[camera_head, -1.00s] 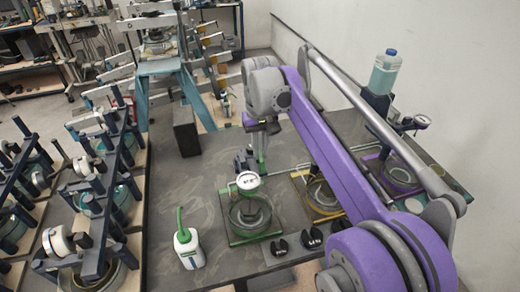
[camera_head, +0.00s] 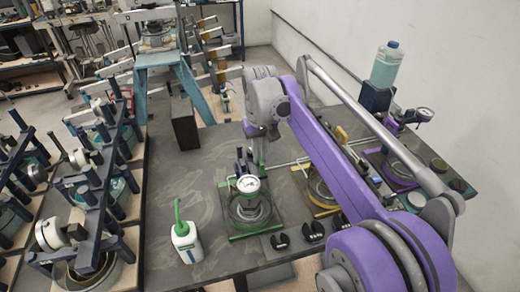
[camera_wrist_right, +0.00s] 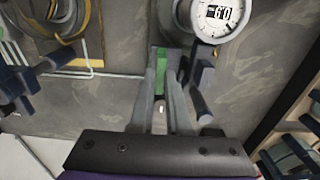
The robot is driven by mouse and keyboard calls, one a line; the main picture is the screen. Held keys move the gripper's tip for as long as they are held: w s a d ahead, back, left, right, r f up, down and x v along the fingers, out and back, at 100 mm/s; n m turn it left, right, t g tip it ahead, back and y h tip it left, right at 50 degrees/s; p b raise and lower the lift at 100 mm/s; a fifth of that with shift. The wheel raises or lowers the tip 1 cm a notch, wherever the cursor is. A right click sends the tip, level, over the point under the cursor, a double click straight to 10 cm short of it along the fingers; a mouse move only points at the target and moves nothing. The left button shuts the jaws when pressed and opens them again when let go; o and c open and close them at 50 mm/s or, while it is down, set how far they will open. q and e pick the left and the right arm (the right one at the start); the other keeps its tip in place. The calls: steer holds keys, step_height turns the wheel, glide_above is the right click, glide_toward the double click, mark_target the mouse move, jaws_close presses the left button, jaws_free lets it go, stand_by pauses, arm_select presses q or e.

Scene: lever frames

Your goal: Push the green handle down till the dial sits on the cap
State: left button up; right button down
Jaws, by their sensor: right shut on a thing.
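The green handle (camera_head: 262,153) stands behind the green-framed press (camera_head: 235,236) in the head view. My right gripper (camera_head: 262,137) is at its upper end. In the right wrist view my right gripper (camera_wrist_right: 162,75) is shut on the green handle (camera_wrist_right: 159,62), which shows between the fingers. The white round dial (camera_head: 248,184) is over the round ring of the green press. It shows large in the right wrist view (camera_wrist_right: 218,14), its face partly cut off by the top edge. The cap is hidden under the dial, so I cannot tell whether they touch. My left gripper is not in view.
A white bottle with green spout (camera_head: 187,241) and black notched blocks (camera_head: 280,240) stand near the front edge. A black box (camera_head: 184,124) stands at the back left.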

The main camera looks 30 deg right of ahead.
steer(key=shift+s, duration=0.1)
steer(key=c, duration=0.9)
jaws_free()
steer(key=shift+f, duration=0.1)
step_height(320, 180, up, 11)
steer(key=shift+f+p, duration=0.1)
steer(key=shift+p, duration=0.65)
